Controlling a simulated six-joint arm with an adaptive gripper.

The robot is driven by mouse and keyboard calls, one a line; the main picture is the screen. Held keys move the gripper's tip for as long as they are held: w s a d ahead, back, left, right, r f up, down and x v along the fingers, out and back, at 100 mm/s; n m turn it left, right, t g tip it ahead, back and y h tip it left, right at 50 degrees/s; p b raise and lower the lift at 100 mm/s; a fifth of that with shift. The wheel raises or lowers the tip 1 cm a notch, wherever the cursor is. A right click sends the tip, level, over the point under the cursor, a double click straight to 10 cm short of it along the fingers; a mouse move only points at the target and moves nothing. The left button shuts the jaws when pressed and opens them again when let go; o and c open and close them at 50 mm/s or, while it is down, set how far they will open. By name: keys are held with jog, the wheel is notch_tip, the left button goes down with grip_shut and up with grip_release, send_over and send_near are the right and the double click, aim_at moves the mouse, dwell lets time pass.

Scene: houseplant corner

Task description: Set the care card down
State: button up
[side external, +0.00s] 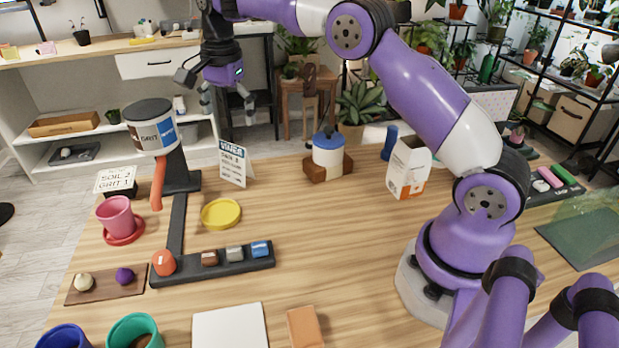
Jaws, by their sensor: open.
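A white printed card (233,163) with a blue heading stands upright, slightly tilted, near the far edge of the wooden table. It looks like the care card, though its small print is too small to read fully. My gripper (228,113) hangs above the card, pointing down, with its fingers spread and nothing between them. A visible gap separates the fingertips from the card's top edge.
Left of the card is a grit canister (153,132) on a dark stand with an orange chute. A yellow dish (221,213) lies in front. A blue-lidded jar (327,152) in a wooden base and a white carton (408,168) stand right. The middle table is clear.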

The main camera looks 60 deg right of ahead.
jog(key=s+a+r+n+t, duration=0.3)
jog(key=s+r+n, duration=0.5)
jog(key=s, duration=0.3)
jog(key=s+f+n+t, duration=0.1)
jog(key=s+f+n, duration=0.1)
jog(key=s+n, duration=0.2)
jog(key=s+a+f+n+t, duration=0.1)
jog(key=s+n, duration=0.3)
jog(key=s, duration=0.5)
jog(key=shift+f, duration=0.75)
